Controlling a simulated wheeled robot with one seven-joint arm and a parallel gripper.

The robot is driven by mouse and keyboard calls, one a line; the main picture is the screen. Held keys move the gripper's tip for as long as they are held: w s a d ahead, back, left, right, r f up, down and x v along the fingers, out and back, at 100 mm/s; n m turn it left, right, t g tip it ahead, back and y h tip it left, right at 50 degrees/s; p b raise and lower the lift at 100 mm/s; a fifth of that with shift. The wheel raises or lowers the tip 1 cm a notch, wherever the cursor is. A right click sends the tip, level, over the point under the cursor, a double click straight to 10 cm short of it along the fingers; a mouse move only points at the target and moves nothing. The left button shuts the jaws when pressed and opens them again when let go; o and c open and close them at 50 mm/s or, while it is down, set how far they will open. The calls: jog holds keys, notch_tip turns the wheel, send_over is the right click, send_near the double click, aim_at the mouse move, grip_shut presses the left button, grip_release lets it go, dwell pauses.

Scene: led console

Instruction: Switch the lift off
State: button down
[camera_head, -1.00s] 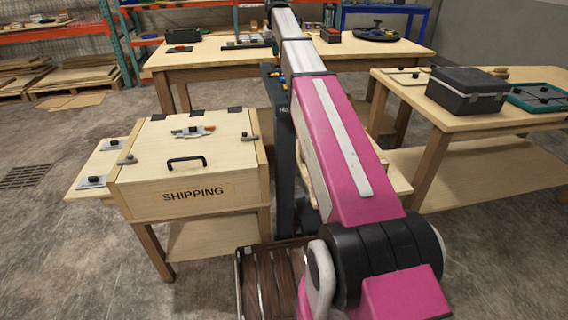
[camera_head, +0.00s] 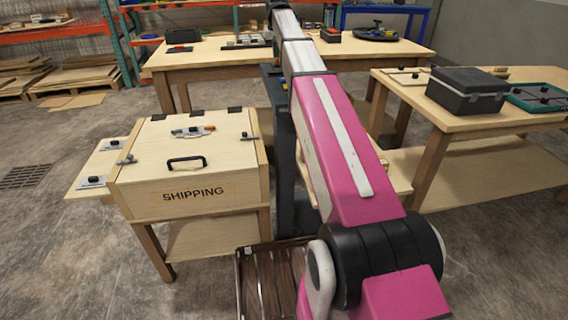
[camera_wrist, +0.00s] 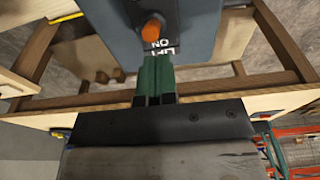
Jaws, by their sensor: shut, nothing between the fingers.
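In the wrist view an orange-tipped switch (camera_wrist: 152,28) stands out from the blue-grey face of the console (camera_wrist: 200,28). White lettering reading "LIFT" and "ON" shows upside down just below it in the picture. My gripper (camera_wrist: 156,62) has its green fingers together and empty, with their tips over the lettering, just short of the switch. Whether they touch the panel or the switch I cannot tell. In the head view the dark console (camera_head: 286,170) stands mostly behind my pink arm; the switch and gripper are hidden there.
A wooden box marked SHIPPING (camera_head: 196,190) stands left of the console. A workbench (camera_head: 220,58) with tools is behind it. Another table (camera_head: 440,112) with a black case (camera_head: 468,92) is at the right. Open floor lies at the left.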

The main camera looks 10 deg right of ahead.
jog(key=shift+w+r, duration=0.1)
jog(key=shift+r, duration=0.05)
notch_tip(320, 180, up, 7)
jog(key=shift+w, duration=0.35)
dwell(0.7)
